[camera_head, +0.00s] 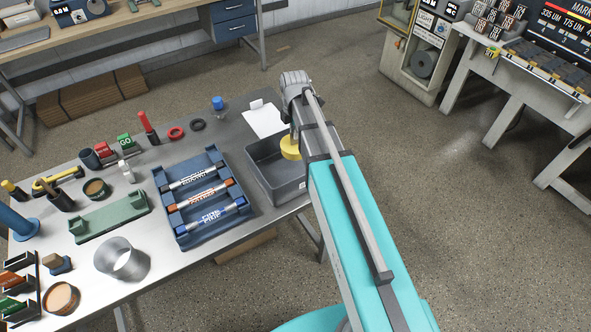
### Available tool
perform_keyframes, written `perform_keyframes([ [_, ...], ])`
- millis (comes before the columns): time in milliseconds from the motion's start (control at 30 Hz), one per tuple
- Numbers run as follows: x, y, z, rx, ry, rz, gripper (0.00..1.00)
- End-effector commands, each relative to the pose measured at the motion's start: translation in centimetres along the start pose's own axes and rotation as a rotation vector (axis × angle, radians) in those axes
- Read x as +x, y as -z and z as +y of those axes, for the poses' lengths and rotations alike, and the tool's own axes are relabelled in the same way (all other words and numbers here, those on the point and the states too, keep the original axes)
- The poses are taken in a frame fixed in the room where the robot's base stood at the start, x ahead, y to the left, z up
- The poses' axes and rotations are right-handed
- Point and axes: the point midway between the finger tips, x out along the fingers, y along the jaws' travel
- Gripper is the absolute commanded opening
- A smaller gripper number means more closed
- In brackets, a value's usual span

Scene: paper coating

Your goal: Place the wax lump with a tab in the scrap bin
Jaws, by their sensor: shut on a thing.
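The wax lump (289,150) is a yellow round piece. It hangs below my gripper (293,133), which is shut on it. The lump shows over the open grey scrap bin (270,187), in front of the bin's inner right side. I cannot tell how far above the bin's floor it is. My arm hides the right part of the bin, and the lump's tab cannot be made out. The fingers are small and partly hidden by the wrist.
A blue rack (206,226) with several labelled rods stands left of the bin. A white sheet (263,120) lies behind it. Open floor lies to the right.

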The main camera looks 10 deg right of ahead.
Motion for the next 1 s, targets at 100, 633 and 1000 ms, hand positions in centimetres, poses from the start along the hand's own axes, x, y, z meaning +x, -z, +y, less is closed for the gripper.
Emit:
perform_keyframes([
  [100,0.0,-0.2,-0.1,0.003,0.0,0.0,0.0],
  [633,3.8,-0.4,-0.1,0.006,0.0,0.0,0.0],
  [1000,6.3,-0.4,-0.1,0.007,0.0,0.0,0.0],
])
